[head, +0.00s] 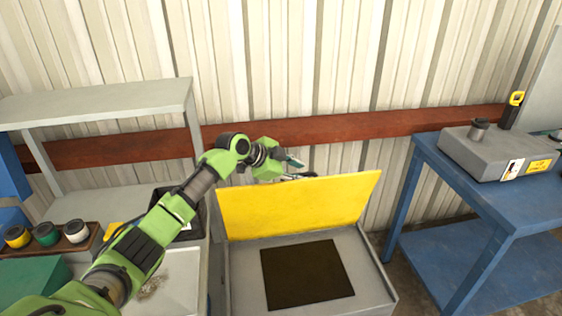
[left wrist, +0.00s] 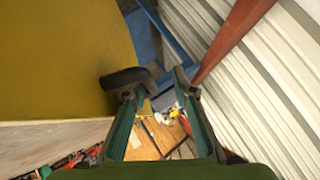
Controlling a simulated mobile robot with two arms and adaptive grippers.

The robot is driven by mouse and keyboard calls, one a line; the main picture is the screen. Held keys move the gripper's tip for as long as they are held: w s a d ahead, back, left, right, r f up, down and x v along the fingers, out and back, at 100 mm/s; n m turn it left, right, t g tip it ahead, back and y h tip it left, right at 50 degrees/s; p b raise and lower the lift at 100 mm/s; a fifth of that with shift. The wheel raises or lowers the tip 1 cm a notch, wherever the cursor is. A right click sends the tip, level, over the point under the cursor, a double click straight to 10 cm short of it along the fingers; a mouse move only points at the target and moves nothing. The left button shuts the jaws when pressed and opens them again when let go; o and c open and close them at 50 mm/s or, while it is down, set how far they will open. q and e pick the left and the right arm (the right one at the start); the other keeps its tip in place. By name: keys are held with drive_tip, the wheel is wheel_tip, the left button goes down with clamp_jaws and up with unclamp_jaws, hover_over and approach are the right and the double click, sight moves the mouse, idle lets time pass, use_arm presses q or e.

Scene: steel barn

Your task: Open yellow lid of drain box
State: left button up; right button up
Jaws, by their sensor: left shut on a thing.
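The drain box (head: 377,268) is a grey box in the lower middle of the head view. Its yellow lid (head: 300,205) stands raised, nearly upright, along the box's back edge; a dark square (head: 306,274) shows on the box's top. My left gripper (head: 298,168) is at the lid's top edge, partly hidden behind it, and shut on the lid. In the left wrist view the lid (left wrist: 60,60) fills the left side, against the dark pad of one finger of my left gripper (left wrist: 155,78). My right gripper is not in view.
A blue table (head: 485,205) with a grey case (head: 497,150) stands at the right. A grey shelf (head: 95,103) and a tray of several jars (head: 45,235) are at the left. The ribbed wall (head: 300,60) with a red beam (head: 350,127) is close behind the lid.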

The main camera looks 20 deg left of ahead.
use_arm(q)
drive_tip(key=a+v, duration=0.1)
drive_tip(key=v, duration=1.1)
drive_tip(key=s+d+f+n+g+y, duration=0.1)
drive_tip(key=s+d+f+n+g, duration=0.1)
drive_tip(key=s+d+f, duration=0.65)
drive_tip(key=s+d+f+n+g, duration=0.1)
drive_tip(key=s+d+f, duration=0.4)
drive_tip(key=s+f, duration=0.7)
drive_tip(key=s+a+f+n+g+y, duration=0.1)
drive_tip(key=s+f+n+y, duration=0.3)
drive_tip(key=s, duration=0.7)
drive_tip(key=s+a+f+n+g, duration=0.15)
drive_tip(key=s+n, duration=0.35)
drive_tip(key=s, duration=0.5)
wheel_tip(320, 180, down, 28)
drive_tip(key=s+g, duration=0.1)
drive_tip(key=s, duration=0.1)
drive_tip(key=s+a+f+g, duration=0.1)
drive_tip(key=s+a+f, duration=0.1)
drive_tip(key=s+f, duration=1.2)
drive_tip(key=s, duration=0.2)
drive_tip(key=shift+s+a+f+m, duration=0.2)
drive_tip(key=shift+s+f+m, duration=0.1)
drive_tip(key=shift+s+f, duration=0.1)
